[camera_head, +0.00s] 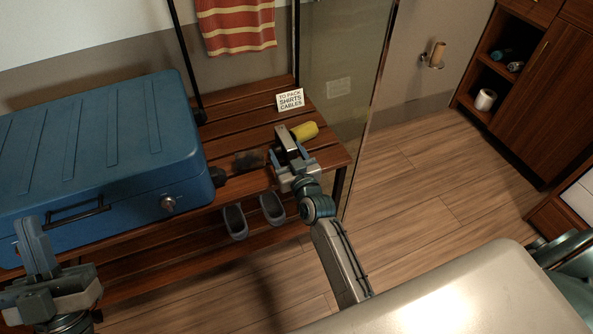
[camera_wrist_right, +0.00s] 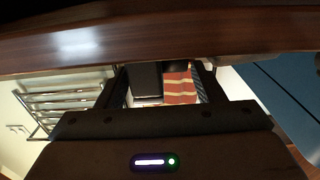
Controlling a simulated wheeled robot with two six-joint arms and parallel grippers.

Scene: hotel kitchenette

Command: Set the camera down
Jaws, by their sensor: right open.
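My right gripper (camera_head: 290,150) is open over the right end of the slatted wooden bench (camera_head: 232,107), just in front of a small sign. A dark, boxy thing (camera_head: 284,143) shows at its fingers; I cannot tell whether it is the camera or part of the gripper. In the right wrist view a dark block (camera_wrist_right: 145,80) shows between the fingers (camera_wrist_right: 163,85), beside the striped towel; what it is stays unclear. My left gripper (camera_head: 38,248) is in front of the blue suitcase (camera_head: 95,140); its opening is unclear.
The sign (camera_head: 290,100) reads "TO PACK SHIRTS CABLES". A yellow thing (camera_head: 304,131) and a dark brown thing (camera_head: 250,160) lie beside the right gripper. Grey slippers (camera_head: 236,222) are on the lower shelf. A striped towel (camera_head: 235,25) hangs behind. A glass panel (camera_head: 345,60) stands right of the bench.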

